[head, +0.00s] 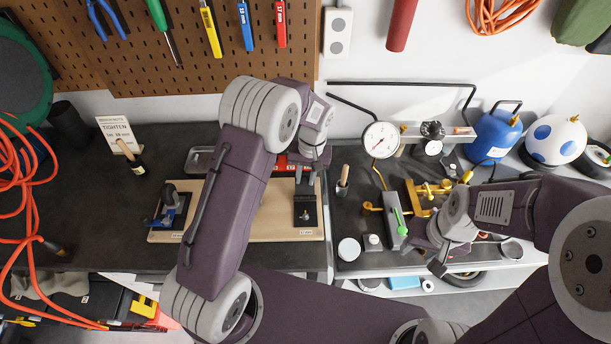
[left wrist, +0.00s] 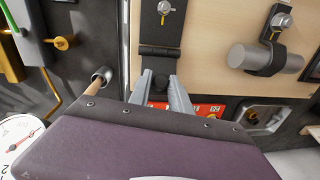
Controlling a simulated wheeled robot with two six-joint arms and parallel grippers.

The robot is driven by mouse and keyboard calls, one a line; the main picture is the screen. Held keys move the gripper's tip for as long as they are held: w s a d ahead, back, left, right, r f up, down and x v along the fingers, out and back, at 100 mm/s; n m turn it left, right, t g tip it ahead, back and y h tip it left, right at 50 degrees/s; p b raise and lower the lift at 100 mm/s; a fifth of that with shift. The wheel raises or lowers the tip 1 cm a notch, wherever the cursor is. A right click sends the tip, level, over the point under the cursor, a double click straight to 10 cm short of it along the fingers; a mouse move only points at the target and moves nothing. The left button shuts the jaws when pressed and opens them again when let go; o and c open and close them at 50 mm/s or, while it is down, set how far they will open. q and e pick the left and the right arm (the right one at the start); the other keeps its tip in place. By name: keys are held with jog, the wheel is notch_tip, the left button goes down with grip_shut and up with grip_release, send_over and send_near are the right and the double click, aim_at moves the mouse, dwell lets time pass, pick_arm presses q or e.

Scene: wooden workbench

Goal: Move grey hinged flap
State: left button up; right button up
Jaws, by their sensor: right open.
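A dark grey hinged flap (left wrist: 160,63) shows in the left wrist view, running from its hinge barrel down between my left fingertips. A dark plate with a bolt (left wrist: 163,16) lies beyond the hinge; it also shows in the head view (head: 305,213) at the right end of a pale wooden board (head: 260,229). My right gripper (head: 437,261) is open and empty at the bench's front edge, right of the board.
A wooden-handled tool (head: 343,180) stands just right of the board. A gauge (head: 381,140), brass fittings (head: 428,190) and a blue tank (head: 492,137) crowd the right side.

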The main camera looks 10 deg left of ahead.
pick_arm(q)
grip_shut()
dwell(1.2)
